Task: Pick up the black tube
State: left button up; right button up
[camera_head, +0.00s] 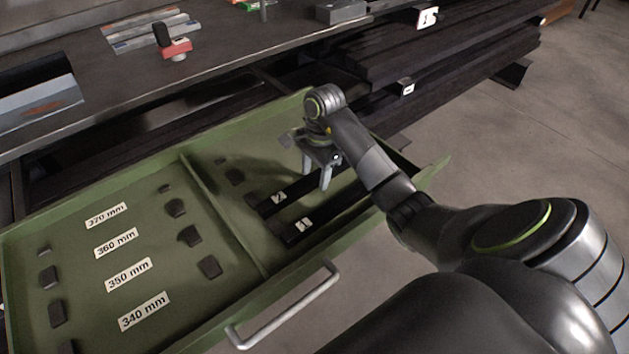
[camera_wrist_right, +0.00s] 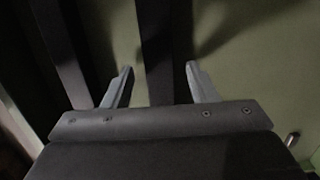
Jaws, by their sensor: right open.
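Two black tubes lie side by side in the right compartment of the green drawer (camera_head: 172,170). The farther tube (camera_head: 296,187) and the nearer tube (camera_head: 327,212) each carry a small white label near the left end. My right gripper (camera_head: 316,179) is open, pointing down over the tubes, and its wrist and fingers hide part of them. In the right wrist view one black tube (camera_wrist_right: 157,45) runs between the two open fingers (camera_wrist_right: 160,85), and another dark bar (camera_wrist_right: 62,55) lies to the left. Whether the fingers touch the tube cannot be told. My left gripper is not in view.
The drawer's left compartment holds black support blocks (camera_head: 190,236) and length labels (camera_head: 128,272). A metal handle (camera_head: 285,308) is on the drawer front. Above is a dark workbench (camera_head: 120,85) with a red-and-black switch (camera_head: 176,47). Dark bars (camera_head: 440,60) are stacked behind.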

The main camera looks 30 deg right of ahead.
grip_shut()
dwell(0.3)
jog(key=shift+r, duration=0.1)
